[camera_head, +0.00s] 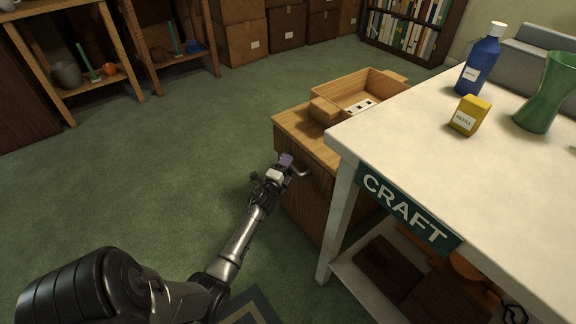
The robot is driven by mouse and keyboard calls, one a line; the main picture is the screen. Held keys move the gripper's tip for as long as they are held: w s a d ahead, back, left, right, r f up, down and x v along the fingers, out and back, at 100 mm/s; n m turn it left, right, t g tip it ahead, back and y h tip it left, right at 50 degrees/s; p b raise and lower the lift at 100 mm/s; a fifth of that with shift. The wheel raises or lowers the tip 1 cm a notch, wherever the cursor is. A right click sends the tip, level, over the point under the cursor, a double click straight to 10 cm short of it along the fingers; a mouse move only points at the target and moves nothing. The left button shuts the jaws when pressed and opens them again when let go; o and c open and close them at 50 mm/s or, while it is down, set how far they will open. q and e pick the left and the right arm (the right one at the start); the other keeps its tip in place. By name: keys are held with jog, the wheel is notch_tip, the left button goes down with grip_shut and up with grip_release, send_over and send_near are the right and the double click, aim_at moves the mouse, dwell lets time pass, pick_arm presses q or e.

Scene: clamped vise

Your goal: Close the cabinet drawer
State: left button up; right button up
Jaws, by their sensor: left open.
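The wooden cabinet (301,128) stands beside and partly behind the white table. A metal handle (301,174) sticks out from the cabinet's front. I cannot tell from this angle whether its drawer is out, as my gripper and the table leg cover part of the front. My left gripper (278,168) is open, just left of the handle and close to the cabinet front. I cannot tell whether it touches the handle. My right gripper is not in view.
An open wooden box (375,83) rests on the cabinet. The white table (420,130) with a CRAFT sign (405,208) bounds the right side; it holds a blue bottle (480,62), yellow box (469,115) and green vase (546,92). Green floor (150,180) is clear at left.

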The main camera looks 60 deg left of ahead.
pick_arm(q)
jog(key=p+v, duration=0.4)
jog(key=v, duration=0.9)
jog(key=shift+s, duration=0.4)
jog(key=shift+d, duration=0.15)
